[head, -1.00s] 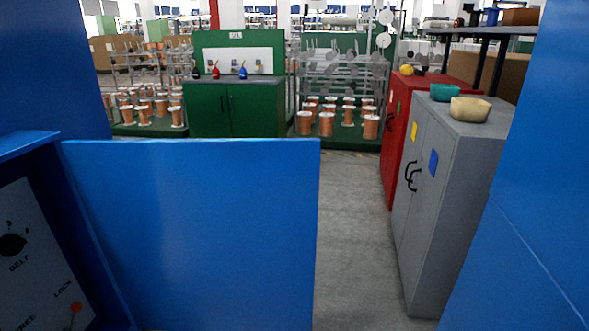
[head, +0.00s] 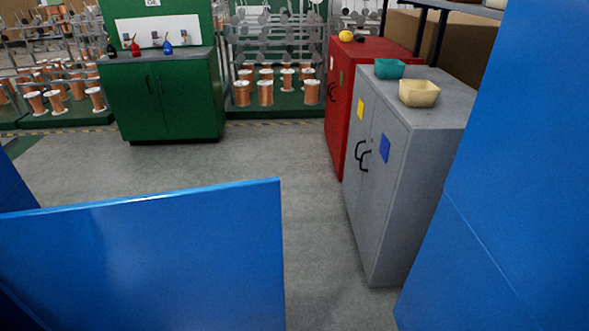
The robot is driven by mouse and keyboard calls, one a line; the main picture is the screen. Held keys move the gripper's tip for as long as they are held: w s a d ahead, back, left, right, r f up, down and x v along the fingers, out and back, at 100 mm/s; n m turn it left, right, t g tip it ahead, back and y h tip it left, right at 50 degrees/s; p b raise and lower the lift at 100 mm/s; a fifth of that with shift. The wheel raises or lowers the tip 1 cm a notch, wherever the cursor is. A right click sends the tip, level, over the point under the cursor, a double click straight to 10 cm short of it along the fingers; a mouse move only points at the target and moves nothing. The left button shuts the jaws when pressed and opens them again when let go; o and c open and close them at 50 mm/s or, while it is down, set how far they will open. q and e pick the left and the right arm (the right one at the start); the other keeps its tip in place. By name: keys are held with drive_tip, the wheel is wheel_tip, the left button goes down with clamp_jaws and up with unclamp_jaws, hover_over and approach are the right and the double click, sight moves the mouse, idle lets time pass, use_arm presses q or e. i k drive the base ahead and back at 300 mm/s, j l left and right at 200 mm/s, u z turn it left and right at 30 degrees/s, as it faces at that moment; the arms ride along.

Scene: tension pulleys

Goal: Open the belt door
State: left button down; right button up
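A flat blue panel (head: 150,262) stands upright in the lower left foreground of the head view, its top edge sloping slightly up to the right. It may be the belt door, but no label or handle shows on it, so I cannot tell. Its bottom is cut off by the frame and its left end meets another blue surface (head: 12,185). Neither of my grippers is in view.
A large blue wall (head: 520,190) fills the right side. A grey cabinet (head: 428,165) with bowls on top and a red cabinet (head: 372,60) stand right of centre. A green cabinet (head: 165,95) stands at the back. Grey floor (head: 255,155) between them is clear.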

sight(207, 259)
drive_tip(key=i+j+z, duration=0.4)
drive_tip(key=j+z, duration=0.15)
drive_tip(key=i+j+z, duration=0.15)
drive_tip(key=j+z, duration=0.15)
drive_tip(key=j, duration=0.15)
drive_tip(key=i+j+z, duration=0.1)
drive_tip(key=j+z, duration=0.15)
drive_tip(key=j, duration=0.15)
drive_tip(key=j+z, duration=0.3)
drive_tip(key=j, duration=0.15)
drive_tip(key=i, duration=0.05)
